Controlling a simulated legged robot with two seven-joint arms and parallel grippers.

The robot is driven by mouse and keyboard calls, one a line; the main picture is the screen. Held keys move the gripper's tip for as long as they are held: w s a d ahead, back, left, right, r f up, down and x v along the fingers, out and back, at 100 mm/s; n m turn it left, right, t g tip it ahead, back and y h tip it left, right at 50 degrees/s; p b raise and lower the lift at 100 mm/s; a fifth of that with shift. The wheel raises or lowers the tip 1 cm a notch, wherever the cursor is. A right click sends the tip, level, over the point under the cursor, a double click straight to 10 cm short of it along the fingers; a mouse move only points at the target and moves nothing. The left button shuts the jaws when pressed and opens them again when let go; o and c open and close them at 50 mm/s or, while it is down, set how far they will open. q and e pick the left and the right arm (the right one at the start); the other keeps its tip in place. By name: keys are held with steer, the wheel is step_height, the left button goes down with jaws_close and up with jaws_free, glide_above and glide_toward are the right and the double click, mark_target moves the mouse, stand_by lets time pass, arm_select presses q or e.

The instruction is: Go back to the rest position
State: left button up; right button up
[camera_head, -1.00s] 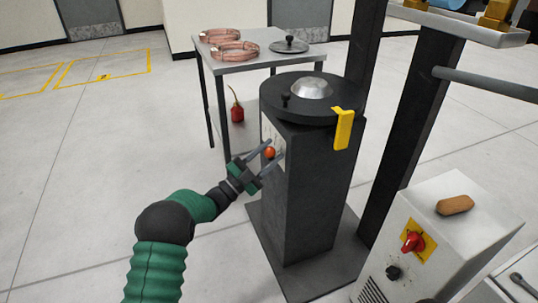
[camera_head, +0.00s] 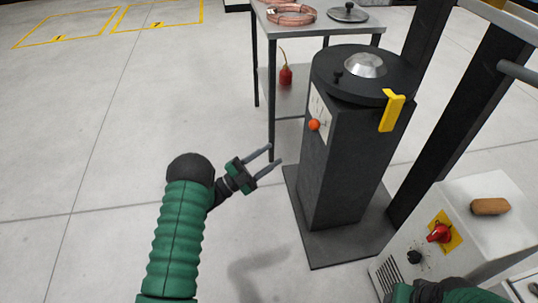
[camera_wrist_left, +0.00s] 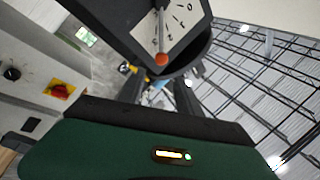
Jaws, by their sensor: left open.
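My left gripper (camera_head: 275,156) is open and empty in the head view. Its two grey fingers point up and right, over bare floor. It is apart from the dark pedestal (camera_head: 345,165), to the left of it. The orange-red knob (camera_head: 314,125) of a lever is on the white dial plate on the pedestal's face. The knob also shows in the left wrist view (camera_wrist_left: 161,59), beyond the gripper's dark body. A green and dark part of my right arm shows at the bottom right edge; its gripper fingers do not show.
A yellow bracket (camera_head: 392,110) hangs from the round top of the pedestal. A grey table (camera_head: 310,32) with copper coils (camera_head: 290,14) stands behind. A white control box (camera_head: 485,220) with a red switch (camera_head: 439,233) is at the lower right. The floor on the left is clear.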

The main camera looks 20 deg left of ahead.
arm_select(q)
steer(key=shift+w, duration=0.1)
steer(key=w+r+n+y, duration=0.2)
steer(key=w+n+y, duration=0.4)
steer(key=y, duration=0.2)
steer(key=s+d+f+n+g+y, duration=0.2)
steer(key=s+n+g, duration=0.25)
steer(key=s, duration=0.55)
steer(key=s+d+f+n+g+y+p, duration=0.1)
steer(key=s+f+n+g+y, duration=0.25)
steer(key=s, duration=0.75)
steer(key=s+d+f+n+g+y, duration=0.15)
steer(key=s+n+g, duration=0.35)
steer(key=s, duration=0.5)
step_height(320, 180, up, 39)
steer(key=g+p, duration=0.1)
steer(key=p, duration=3.7)
steer(key=shift+s+d+f+m+g, duration=0.2)
steer(key=shift+s+d+m+g, duration=0.1)
steer(key=shift+d, duration=0.05)
